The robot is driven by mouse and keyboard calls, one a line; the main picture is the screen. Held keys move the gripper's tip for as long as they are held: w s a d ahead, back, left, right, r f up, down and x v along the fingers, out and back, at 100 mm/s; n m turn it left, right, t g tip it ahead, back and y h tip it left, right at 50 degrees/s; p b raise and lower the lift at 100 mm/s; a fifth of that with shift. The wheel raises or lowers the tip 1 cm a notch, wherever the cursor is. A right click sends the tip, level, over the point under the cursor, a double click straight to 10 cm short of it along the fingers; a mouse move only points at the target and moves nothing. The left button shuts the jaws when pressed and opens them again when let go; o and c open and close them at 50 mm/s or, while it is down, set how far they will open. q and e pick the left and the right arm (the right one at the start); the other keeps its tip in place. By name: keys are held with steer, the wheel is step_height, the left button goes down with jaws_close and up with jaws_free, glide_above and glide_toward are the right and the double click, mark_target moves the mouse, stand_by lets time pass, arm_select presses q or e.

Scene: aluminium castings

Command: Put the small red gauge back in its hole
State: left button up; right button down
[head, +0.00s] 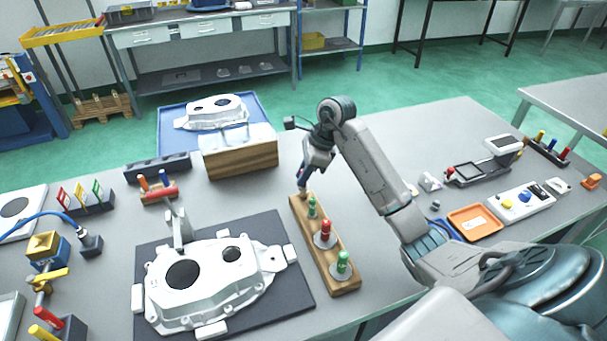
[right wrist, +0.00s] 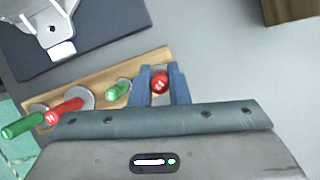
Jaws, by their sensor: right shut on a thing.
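The small red gauge (right wrist: 159,82) is between the blue fingers of my right gripper (right wrist: 161,73), which is shut on it. In the head view the right gripper (head: 304,182) points down at the far end of the wooden gauge block (head: 308,245). The gripper mostly hides the gauge there. I cannot tell whether the gauge's lower end is in the hole or just above it. In the same block stand a small green gauge (head: 312,207), a larger red gauge (head: 325,230) and a larger green gauge (head: 343,262). My left gripper is not in view.
A white casting (head: 215,280) lies on a dark mat (head: 291,289) left of the block. A wooden box (head: 240,158) stands behind. An orange tray (head: 475,222) and instruments lie to the right.

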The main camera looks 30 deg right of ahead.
steer(key=shift+f+b, duration=2)
steer(key=shift+f, duration=0.05)
steer(key=c, duration=1.3)
jaws_free()
steer(key=b+v, duration=0.1)
steer(key=v, duration=0.3)
steer(key=shift+d+r, duration=0.1)
steer(key=shift+r, duration=0.1)
steer(key=p+v, duration=0.2)
steer(key=v, duration=0.4)
steer(key=shift+r, duration=0.25)
